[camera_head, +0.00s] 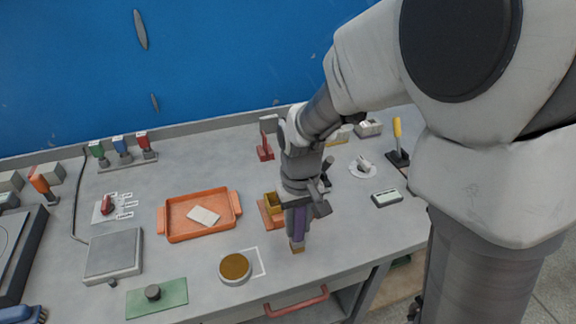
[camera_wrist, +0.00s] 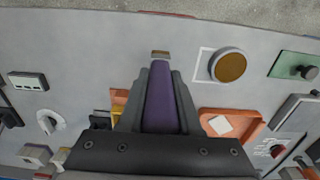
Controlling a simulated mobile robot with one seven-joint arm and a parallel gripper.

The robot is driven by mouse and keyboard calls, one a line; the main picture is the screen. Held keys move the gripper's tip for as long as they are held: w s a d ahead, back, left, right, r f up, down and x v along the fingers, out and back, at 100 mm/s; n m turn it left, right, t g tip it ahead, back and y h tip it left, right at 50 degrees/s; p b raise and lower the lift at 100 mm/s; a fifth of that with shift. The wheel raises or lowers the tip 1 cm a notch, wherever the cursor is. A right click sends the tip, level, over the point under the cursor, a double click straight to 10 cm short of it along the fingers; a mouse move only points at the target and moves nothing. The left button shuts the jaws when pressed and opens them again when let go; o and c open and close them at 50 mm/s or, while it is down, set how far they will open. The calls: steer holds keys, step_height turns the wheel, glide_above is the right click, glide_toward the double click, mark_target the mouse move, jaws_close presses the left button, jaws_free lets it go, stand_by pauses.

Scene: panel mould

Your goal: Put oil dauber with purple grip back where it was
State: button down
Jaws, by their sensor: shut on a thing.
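The oil dauber with the purple grip (camera_head: 299,226) is in my gripper (camera_head: 300,208), pointing down over the front part of the bench. In the wrist view its purple grip (camera_wrist: 161,104) lies between the two fingers of my gripper (camera_wrist: 162,72). Its tan tip (camera_head: 297,248) shows below the grip; I cannot tell whether it touches the bench. An orange holder (camera_head: 265,216) with a yellow block (camera_head: 271,205) is just left of the dauber, partly hidden by my gripper.
An orange tray (camera_head: 170,235) with a white card (camera_head: 204,215) lies further left. A grey plate (camera_head: 113,254) and a green board (camera_head: 157,297) are at the front left. The bench between dauber and box is clear.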

steer(key=shift+w+a+f, duration=0.15)
steer(key=shift+a+f, duration=0.25)
steer(key=shift+f, duration=1.85)
steer(key=shift+b, duration=0.3)
steer(key=shift+f, duration=0.2)
steer(key=c, duration=0.6)
jaws_free()
steer(key=shift+r, duration=0.1)
